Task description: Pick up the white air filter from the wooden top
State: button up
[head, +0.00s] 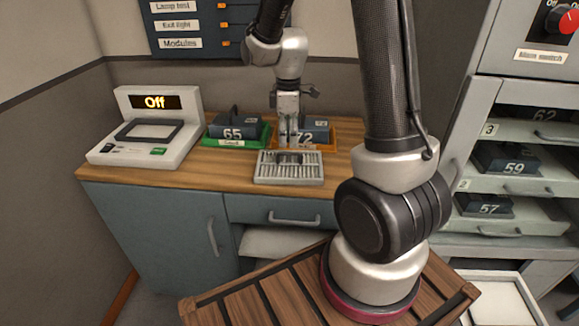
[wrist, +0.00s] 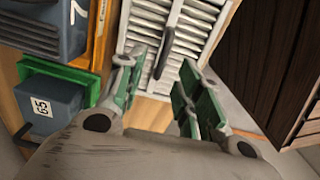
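The white air filter (head: 288,178) lies flat on the wooden top (head: 215,180), near its front edge. It is a slatted panel in a pale frame. In the wrist view the filter (wrist: 190,45) shows its slats and a dark bar-like handle (wrist: 169,40) standing along its middle. My gripper (head: 290,144) points down over the back part of the filter. In the wrist view my gripper (wrist: 156,66) has its green-padded fingers apart, with the handle's line running between them. Nothing is gripped. Whether the fingertips touch the filter cannot be told.
Behind the filter, a dark block marked 65 (head: 232,127) sits in a green tray (head: 254,139), and a block marked 72 (head: 317,131) sits in an orange tray (head: 341,146). A shelf cabinet (head: 482,130) stands right.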

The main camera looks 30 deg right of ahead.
aim_at(289, 154)
jog(key=f, duration=0.6)
jog(key=shift+s+f, duration=0.2)
jog(key=shift+f, duration=0.2)
jog(key=shift+c, duration=0.3)
grip_shut()
